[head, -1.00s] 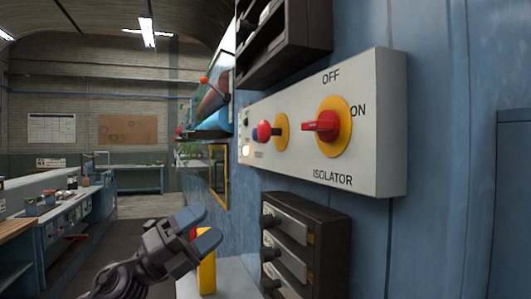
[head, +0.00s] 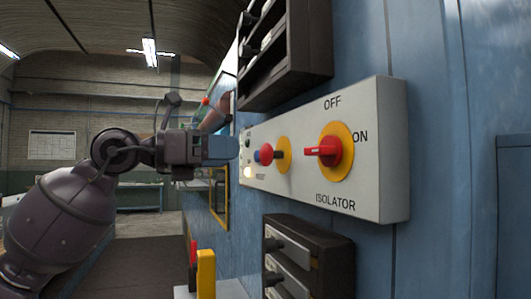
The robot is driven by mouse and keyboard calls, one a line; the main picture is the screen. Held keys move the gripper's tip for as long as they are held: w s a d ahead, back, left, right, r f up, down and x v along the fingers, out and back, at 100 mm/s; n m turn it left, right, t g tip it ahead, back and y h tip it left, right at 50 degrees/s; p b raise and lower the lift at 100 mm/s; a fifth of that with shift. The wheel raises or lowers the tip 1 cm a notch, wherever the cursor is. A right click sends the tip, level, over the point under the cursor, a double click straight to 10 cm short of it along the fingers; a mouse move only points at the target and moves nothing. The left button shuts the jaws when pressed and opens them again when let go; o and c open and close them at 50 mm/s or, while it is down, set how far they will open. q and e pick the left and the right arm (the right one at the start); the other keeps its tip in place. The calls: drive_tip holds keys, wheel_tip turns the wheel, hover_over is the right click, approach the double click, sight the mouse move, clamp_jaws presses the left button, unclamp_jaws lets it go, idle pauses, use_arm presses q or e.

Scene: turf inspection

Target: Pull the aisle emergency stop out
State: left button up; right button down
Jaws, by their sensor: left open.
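A grey control panel (head: 378,160) is fixed to the blue wall. On its left part a red mushroom-shaped emergency stop (head: 266,153) stands out in front of a yellow disc (head: 284,155). My left gripper (head: 236,148) is open and sideways, its blue fingertips pointing right, just left of the red button. The fingers look apart from the button, but I cannot judge the depth gap. My right gripper is not in view.
A red isolator switch (head: 324,151) on a yellow disc is right of the button. A dark rack (head: 290,60) hangs above and a dark box with handles (head: 310,255) below. A yellow post (head: 206,273) stands low at centre. The aisle behind is open.

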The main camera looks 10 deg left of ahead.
sight(261, 153)
use_arm(q)
drive_tip(key=x, duration=0.8)
drive_tip(key=shift+w+d, duration=0.1)
drive_tip(key=shift+d, duration=0.05)
drive_tip(key=c, duration=1.3)
drive_tip(key=shift+p+v, duration=0.65)
drive_tip(key=shift+v, duration=0.3)
drive_tip(key=shift+d, duration=0.1)
drive_tip(key=o, duration=0.9)
drive_tip(key=shift+c, duration=0.2)
drive_tip(key=o, duration=0.4)
drive_tip(key=shift+o, duration=0.2)
